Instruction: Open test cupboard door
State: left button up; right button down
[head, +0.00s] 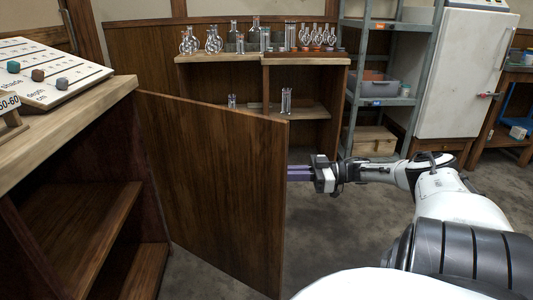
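The test cupboard (100,165) stands at the left with a pale wooden top. Its front is uncovered and its inside shelf (75,222) shows. The dark brown cupboard door (215,190) stands swung out from the cupboard's far end, well open, with its free edge to the right. My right gripper (298,173), with purple fingers, is at the upper part of that free edge. Its fingertips meet or pass behind the edge, so I cannot tell whether they are shut, or touching the door. My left gripper is not in view.
A sloped panel with knobs (45,72) sits on the cupboard top. Behind the door, a low wooden shelf unit (310,110) holds glassware. A metal rack (355,80) and a white fridge (462,80) stand at the back right. Grey floor (350,225) is clear right of the door.

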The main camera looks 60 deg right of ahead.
jog(key=shift+w+d+r, duration=0.15)
jog(key=shift+w+r, duration=0.15)
jog(key=shift+r, duration=0.1)
jog(key=c, duration=2.3)
grip_release()
jog(key=o, duration=0.5)
jog(key=shift+f, duration=0.15)
jog(key=shift+c, duration=0.2)
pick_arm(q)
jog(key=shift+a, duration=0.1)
pick_arm(e)
jog(key=shift+s+f, duration=0.15)
jog(key=shift+s, duration=0.05)
